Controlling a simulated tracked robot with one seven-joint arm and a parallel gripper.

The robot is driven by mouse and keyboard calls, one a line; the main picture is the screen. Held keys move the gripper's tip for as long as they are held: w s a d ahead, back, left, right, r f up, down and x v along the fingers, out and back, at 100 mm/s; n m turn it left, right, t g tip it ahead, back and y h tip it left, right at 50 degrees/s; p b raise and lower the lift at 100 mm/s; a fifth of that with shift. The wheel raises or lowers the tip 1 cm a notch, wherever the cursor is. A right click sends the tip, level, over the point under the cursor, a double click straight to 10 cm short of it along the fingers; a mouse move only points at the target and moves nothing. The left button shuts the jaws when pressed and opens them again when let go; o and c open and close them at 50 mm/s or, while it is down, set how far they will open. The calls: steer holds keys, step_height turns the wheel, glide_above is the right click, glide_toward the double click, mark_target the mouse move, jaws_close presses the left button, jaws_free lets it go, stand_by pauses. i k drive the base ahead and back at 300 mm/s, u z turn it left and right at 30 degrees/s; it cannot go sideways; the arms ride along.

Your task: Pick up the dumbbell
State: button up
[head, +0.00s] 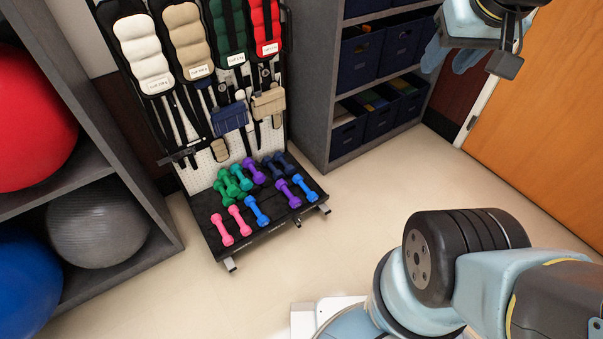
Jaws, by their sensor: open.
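Several small dumbbells lie in two rows on the black shelf (262,232) at the foot of a rack. The front row has two pink dumbbells (240,220), a blue dumbbell (257,211), a purple dumbbell (289,194) and a light blue dumbbell (305,188). Behind them lie green dumbbells (230,184), another purple dumbbell (254,171) and dark navy ones (279,168). My gripper (505,66) is at the top right, partly cut off by the frame. It is open, far from the dumbbells and above them. Its fingertips are hard to make out.
Cuff weights (143,53) hang on the rack above the dumbbells. A shelf with exercise balls (98,224) stands at left. A grey cabinet (322,110) with dark bins is behind, and an orange door (545,120) at right. The floor before the rack is clear.

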mark_target(312, 197)
steer(key=i, duration=0.85)
steer(key=z, duration=0.05)
